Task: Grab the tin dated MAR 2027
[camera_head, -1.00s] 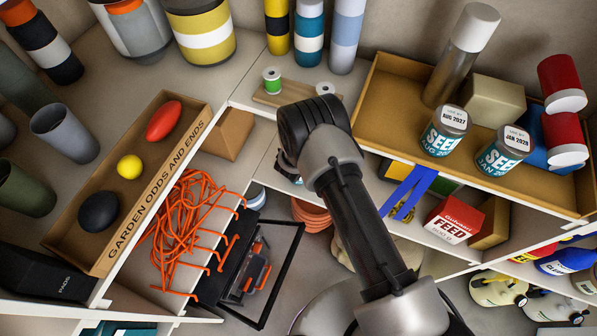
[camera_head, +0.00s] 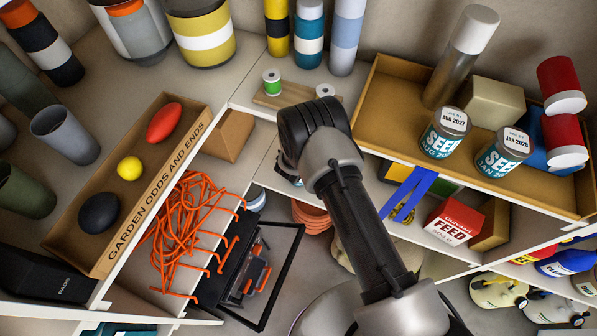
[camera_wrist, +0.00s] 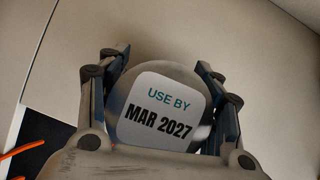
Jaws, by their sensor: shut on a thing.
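The tin marked "USE BY MAR 2027" (camera_wrist: 158,108) shows lid-on in the wrist view, between the two fingers of my gripper (camera_wrist: 160,95). The fingers are shut on it, one on each side. In the head view my arm hides the gripper and most of what it holds. Two other tins stand in the cardboard tray (camera_head: 395,85) at the right: one dated AUG 2027 (camera_head: 444,133) and one dated JAN 2028 (camera_head: 503,152).
A "GARDEN ODDS AND ENDS" box (camera_head: 160,185) stands at the left. Orange cord (camera_head: 185,225) hangs over hooks below it. A red feed box (camera_head: 453,222) and blue strap (camera_head: 412,187) are under the tray. A green spool (camera_head: 271,82) stands on the shelf behind my arm.

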